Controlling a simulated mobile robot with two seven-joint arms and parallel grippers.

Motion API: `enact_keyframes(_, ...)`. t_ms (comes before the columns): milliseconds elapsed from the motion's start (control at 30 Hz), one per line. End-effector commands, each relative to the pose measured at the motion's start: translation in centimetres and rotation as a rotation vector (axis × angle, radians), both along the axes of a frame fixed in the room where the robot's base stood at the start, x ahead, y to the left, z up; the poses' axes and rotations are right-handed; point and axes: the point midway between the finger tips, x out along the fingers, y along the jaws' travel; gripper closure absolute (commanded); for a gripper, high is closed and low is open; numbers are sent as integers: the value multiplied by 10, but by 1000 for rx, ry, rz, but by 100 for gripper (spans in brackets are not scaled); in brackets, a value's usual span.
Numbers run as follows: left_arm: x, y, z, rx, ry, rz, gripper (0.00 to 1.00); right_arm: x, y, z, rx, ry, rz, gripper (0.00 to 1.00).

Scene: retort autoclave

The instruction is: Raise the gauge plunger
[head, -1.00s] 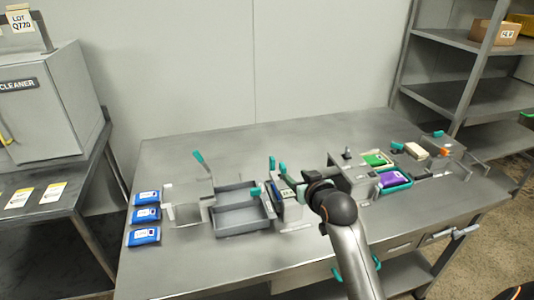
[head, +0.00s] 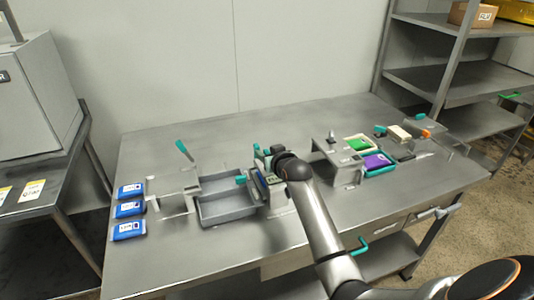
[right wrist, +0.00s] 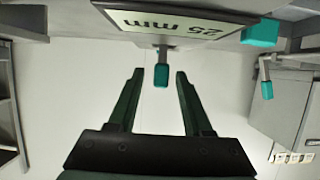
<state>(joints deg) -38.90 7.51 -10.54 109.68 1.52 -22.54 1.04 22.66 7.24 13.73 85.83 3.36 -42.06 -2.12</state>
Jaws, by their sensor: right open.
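The gauge (head: 279,203) stands near the middle of the bench, right of the grey trays, partly hidden by my right arm. In the right wrist view its plate (right wrist: 185,22) reads "25 mm" upside down. A teal-tipped rod (right wrist: 161,75), seemingly the gauge plunger, sticks out beside the plate. My right gripper (right wrist: 156,76) is open, with the teal tip showing between its two fingertips; I see no finger touching it. In the head view the right gripper (head: 272,160) is at the gauge, its fingers mostly hidden. My left gripper is not in view.
Grey trays (head: 226,209) and several blue pouches (head: 129,210) lie to the left. A metal stand (head: 340,160), a green pouch (head: 358,143) and a purple pouch (head: 378,161) are to the right. A teal block (right wrist: 262,32) is close beside the plate. The back of the bench is clear.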

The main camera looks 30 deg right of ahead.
Motion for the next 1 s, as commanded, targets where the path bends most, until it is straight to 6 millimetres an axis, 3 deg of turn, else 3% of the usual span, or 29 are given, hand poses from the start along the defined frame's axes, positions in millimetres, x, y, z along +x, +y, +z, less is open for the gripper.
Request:
enact_keyframes(367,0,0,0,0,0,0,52,4,-1,-1,0,0,0,50)
enact_keyframes(800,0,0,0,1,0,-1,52,3,-1,-2,0,0,0,100)
enact_keyframes(1000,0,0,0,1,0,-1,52,3,-1,-2,0,0,0,100)
